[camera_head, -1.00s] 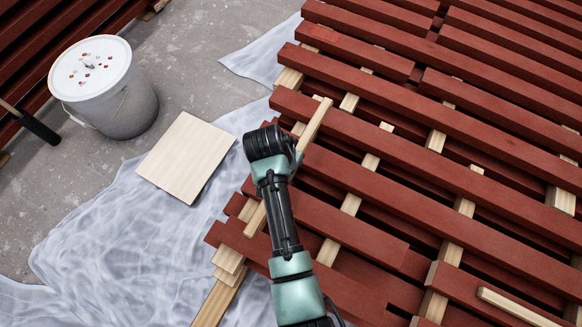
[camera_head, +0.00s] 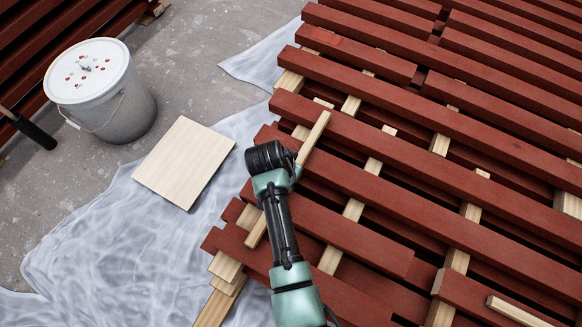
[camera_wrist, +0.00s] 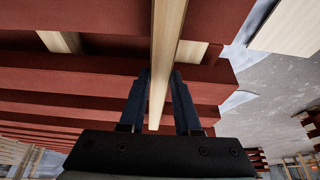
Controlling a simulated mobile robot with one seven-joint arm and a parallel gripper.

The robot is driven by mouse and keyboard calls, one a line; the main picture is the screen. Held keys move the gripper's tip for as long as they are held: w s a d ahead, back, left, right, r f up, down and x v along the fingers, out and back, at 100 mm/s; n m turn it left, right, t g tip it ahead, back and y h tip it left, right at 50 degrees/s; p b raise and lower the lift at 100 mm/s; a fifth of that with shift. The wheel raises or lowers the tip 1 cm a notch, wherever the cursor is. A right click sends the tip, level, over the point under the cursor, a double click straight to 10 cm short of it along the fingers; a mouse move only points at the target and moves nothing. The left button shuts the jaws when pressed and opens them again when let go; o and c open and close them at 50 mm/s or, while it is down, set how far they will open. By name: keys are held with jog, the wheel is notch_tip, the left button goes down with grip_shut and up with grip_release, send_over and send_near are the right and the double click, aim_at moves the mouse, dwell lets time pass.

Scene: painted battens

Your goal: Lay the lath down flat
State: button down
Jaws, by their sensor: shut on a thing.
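The lath is a thin, pale wood strip (camera_head: 314,137) lying across the red battens (camera_head: 390,155), slanting from upper right to lower left. Its middle is hidden behind my wrist in the head view, and its lower part (camera_head: 255,231) shows left of my arm. In the wrist view my gripper (camera_wrist: 160,76) has its two dark fingers on either side of the lath (camera_wrist: 166,40), shut on it. In the head view the fingertips are hidden. I cannot tell whether the lath touches the battens or hangs just above them.
Pale cross strips (camera_head: 362,187) lie under the battens. A short pale strip (camera_head: 516,310) rests on a batten at the lower right. A pale square board (camera_head: 185,162) lies on the plastic sheet (camera_head: 110,250). A lidded bucket (camera_head: 105,95) stands on the concrete at upper left.

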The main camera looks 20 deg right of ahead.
jog(key=c, duration=0.6)
grip_release()
jog(key=p+v, duration=0.7)
jog(key=v, duration=0.6)
jog(key=shift+w+d+r+p, duration=0.15)
jog(key=shift+r+p, duration=0.05)
jog(key=shift+p, duration=0.1)
